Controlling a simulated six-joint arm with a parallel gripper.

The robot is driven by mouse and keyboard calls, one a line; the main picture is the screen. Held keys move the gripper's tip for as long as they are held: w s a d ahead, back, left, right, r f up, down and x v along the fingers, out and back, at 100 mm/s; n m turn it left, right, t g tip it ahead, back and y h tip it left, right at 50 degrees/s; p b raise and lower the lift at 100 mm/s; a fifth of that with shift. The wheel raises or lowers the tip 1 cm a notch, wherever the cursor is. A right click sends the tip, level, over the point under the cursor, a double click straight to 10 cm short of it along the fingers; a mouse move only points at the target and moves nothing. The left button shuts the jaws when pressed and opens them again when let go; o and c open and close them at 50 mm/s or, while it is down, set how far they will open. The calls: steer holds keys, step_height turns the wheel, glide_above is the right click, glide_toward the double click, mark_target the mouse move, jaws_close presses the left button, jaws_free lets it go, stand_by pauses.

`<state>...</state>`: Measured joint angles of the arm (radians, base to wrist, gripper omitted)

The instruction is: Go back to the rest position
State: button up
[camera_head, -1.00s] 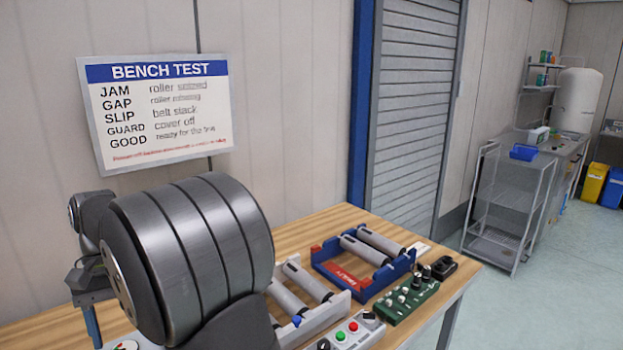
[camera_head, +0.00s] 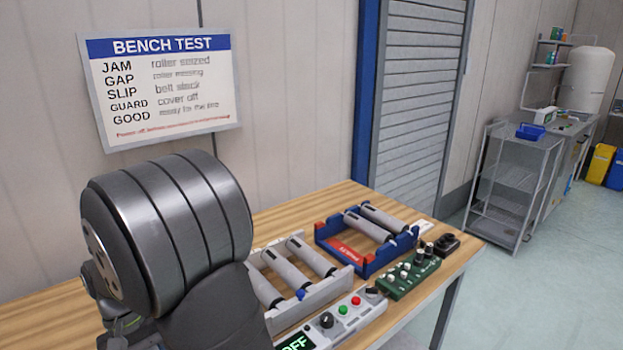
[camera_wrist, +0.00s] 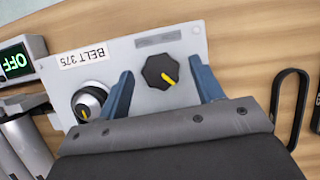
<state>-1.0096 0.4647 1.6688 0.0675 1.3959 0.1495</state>
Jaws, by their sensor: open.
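In the wrist view my gripper (camera_wrist: 162,68) is open, with one blue finger on each side of a black knob with a yellow mark (camera_wrist: 160,71). The knob sits on a light grey panel labelled BELT 375 (camera_wrist: 128,60). I cannot tell whether the fingers touch the knob or how far above the panel they are. A second, silver-rimmed knob (camera_wrist: 88,103) is left of the left finger. In the head view my own large grey arm joint fills the lower left, and the gripper is hidden behind it.
On the wooden bench (camera_head: 345,195) are a grey roller frame (camera_head: 325,292), a blue roller frame (camera_head: 365,262), a control box with coloured buttons (camera_head: 345,312) and a green board (camera_head: 410,278). In the wrist view a black belt (camera_wrist: 290,100) lies right of the panel.

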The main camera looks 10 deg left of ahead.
steer(key=n+t, duration=0.1)
steer(key=n, duration=0.1)
steer(key=n+t+h, duration=0.1)
steer(key=n, duration=0.2)
steer(key=shift+s+a+n, duration=0.15)
steer(key=shift+s+n, duration=0.05)
steer(key=shift+n, duration=0.1)
steer(key=n+t, duration=0.1)
steer(key=n, duration=0.1)
steer(key=n+t, duration=0.1)
steer(key=n, duration=0.2)
steer(key=shift+s, duration=0.15)
steer(key=o, duration=0.9)
steer(key=shift+c, duration=0.2)
steer(key=w+a+r+n+g+y, duration=0.1)
steer(key=w+a+r+n+y, duration=0.45)
steer(key=w+a+r, duration=0.95)
steer(key=shift+n+h, duration=0.65)
steer(key=f, duration=0.3)
steer(key=d+f, duration=0.1)
steer(key=f, duration=0.2)
steer(key=s+f, duration=0.1)
steer(key=f, duration=0.1)
steer(key=shift+s+d+f, duration=0.1)
steer(key=shift+d+f, duration=0.1)
steer(key=shift+f, duration=0.2)
